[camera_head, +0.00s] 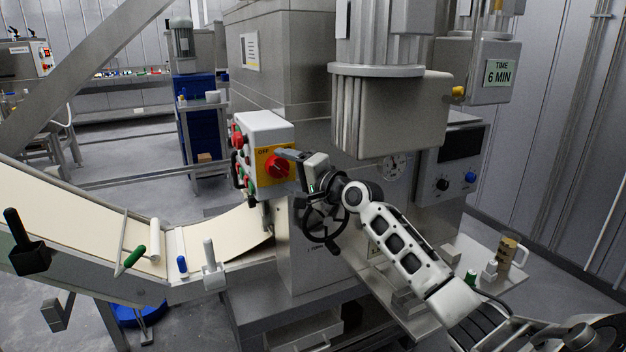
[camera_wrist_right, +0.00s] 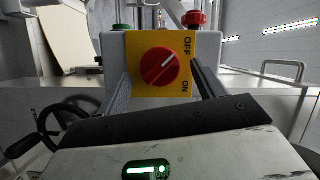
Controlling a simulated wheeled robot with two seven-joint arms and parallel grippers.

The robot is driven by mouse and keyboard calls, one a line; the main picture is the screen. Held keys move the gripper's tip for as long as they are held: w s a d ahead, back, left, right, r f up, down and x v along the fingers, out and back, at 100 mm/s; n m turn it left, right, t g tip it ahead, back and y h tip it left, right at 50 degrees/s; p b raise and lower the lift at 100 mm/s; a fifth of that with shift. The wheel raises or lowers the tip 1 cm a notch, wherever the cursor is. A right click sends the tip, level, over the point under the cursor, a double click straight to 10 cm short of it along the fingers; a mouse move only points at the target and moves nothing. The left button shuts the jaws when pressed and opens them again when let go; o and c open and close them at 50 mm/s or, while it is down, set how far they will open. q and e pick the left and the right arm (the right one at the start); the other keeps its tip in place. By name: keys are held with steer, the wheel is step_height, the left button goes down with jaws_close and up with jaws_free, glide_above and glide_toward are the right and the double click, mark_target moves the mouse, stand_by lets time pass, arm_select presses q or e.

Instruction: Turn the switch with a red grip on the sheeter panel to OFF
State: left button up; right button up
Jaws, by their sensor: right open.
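The switch is a round red grip (camera_head: 278,167) on a yellow plate, on the side of the white sheeter panel box (camera_head: 264,125). In the right wrist view the red grip (camera_wrist_right: 160,67) is in the middle. Its white line points up and right, toward the printed OFF; ON is printed lower on the same side. My right gripper (camera_head: 292,160) is open in front of the plate. In the wrist view its fingers stand on either side of the red grip, with gaps visible between them and it. Whether the fingertips reach the grip's depth is unclear. My left gripper is not in view.
A red mushroom button (camera_head: 238,139) and a green button (camera_head: 250,187) sit on the panel's adjoining face. A black handwheel (camera_head: 322,228) is below my right wrist. The sheeter's pale belt (camera_head: 215,232) is at left, and a mixer-like head (camera_head: 390,110) rises behind my arm.

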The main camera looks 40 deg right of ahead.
steer(key=s+d+b, duration=0.2)
steer(key=s, duration=1.3)
steer(key=shift+r, duration=0.15)
steer(key=shift+d, duration=0.1)
